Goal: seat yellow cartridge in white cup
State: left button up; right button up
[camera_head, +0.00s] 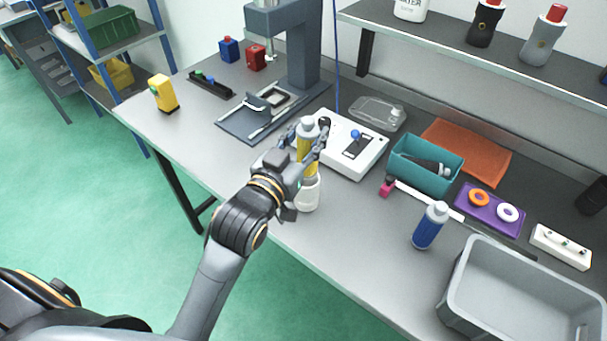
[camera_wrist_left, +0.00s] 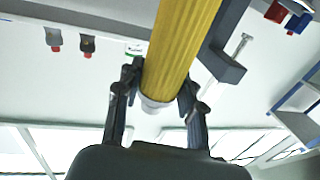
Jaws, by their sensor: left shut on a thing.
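The yellow cartridge (camera_head: 309,163), with a pale grey cap, is upright in my left gripper (camera_head: 307,147). The gripper is shut around its upper part. In the left wrist view the yellow body (camera_wrist_left: 180,45) runs up out of the picture from between the fingers (camera_wrist_left: 160,90), its pale cap end towards the palm. The white cup (camera_head: 308,194) stands near the table's front edge, directly below the cartridge. The cartridge's lower end meets the cup's rim in the picture; I cannot tell how far inside it is. My right gripper is not in view.
A white box with a blue-knobbed lever (camera_head: 352,158) stands just behind the cartridge. A blue bottle (camera_head: 429,226), a teal bin (camera_head: 400,160) and a grey crate (camera_head: 465,262) stand to the right. A press column (camera_head: 299,50) stands behind. The table front-left is clear.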

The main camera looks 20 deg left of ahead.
pick_arm(q)
notch_tip(320, 180, down, 6)
jog(key=shift+w+a+f, duration=0.1)
jog(key=shift+a, duration=0.05)
jog(key=shift+f, duration=0.55)
notch_tip(320, 180, down, 3)
jog(key=shift+f, duration=0.35)
jog(key=o, duration=1.2)
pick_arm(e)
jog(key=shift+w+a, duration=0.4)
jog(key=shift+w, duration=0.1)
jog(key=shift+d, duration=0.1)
